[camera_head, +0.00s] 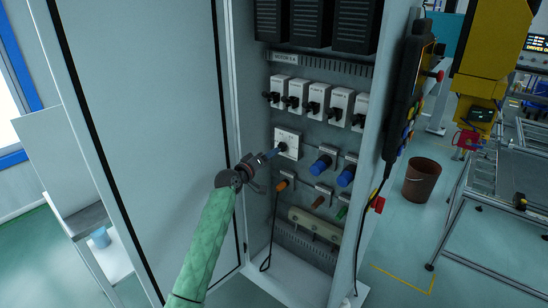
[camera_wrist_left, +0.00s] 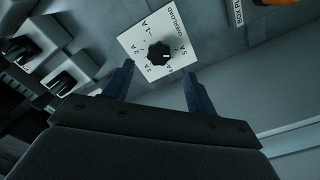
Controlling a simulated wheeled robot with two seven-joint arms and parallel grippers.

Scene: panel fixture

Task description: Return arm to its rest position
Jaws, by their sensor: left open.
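My left arm, in a green sleeve, comes in from below in the head view. Its gripper (camera_head: 272,154) is at the white overload plate (camera_head: 290,140) inside the open cabinet. In the left wrist view the two dark blue fingers (camera_wrist_left: 159,88) are apart with nothing between them. The black overload knob (camera_wrist_left: 159,54) on its square white dial plate (camera_wrist_left: 138,38) lies just beyond the fingertips, apart from them. The knob is hidden by the gripper in the head view. My right gripper does not show.
The cabinet door (camera_head: 140,130) stands open at left. A row of breaker switches (camera_head: 317,98) is above the dial; blue plugs (camera_head: 322,162) are at its lower right. A pendant with buttons (camera_head: 405,85) hangs on the cabinet's right side. A brown bucket (camera_head: 421,180) stands on the floor.

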